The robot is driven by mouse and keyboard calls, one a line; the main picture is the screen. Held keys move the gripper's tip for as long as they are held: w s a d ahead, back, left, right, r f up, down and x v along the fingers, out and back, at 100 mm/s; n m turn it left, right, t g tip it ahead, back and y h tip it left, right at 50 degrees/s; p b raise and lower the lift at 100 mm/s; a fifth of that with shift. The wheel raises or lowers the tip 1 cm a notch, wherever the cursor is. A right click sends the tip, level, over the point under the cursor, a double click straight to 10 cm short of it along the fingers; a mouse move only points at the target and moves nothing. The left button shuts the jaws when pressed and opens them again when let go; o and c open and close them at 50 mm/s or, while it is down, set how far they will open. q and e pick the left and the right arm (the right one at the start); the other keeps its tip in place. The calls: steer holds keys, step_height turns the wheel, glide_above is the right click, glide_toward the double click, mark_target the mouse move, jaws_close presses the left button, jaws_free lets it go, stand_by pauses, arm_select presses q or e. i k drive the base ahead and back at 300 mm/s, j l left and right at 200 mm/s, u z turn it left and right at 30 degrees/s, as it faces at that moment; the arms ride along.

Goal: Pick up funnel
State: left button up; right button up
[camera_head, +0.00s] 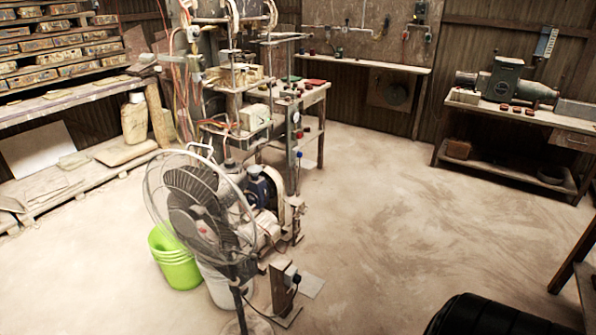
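I cannot make out a funnel anywhere in this view. Neither of my grippers shows. Small items on the press table and the benches are too small to tell apart.
A fan (195,205) stands before the tile press (245,110), beside a green bucket (174,262) and a white bucket (221,286). Shelves (60,45) line the left wall. A workbench (525,115) at right bears a motor-like machine (508,82). The dusty floor (400,210) between is clear.

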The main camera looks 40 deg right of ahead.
mark_target(255, 170)
steer(key=z, duration=1.1)
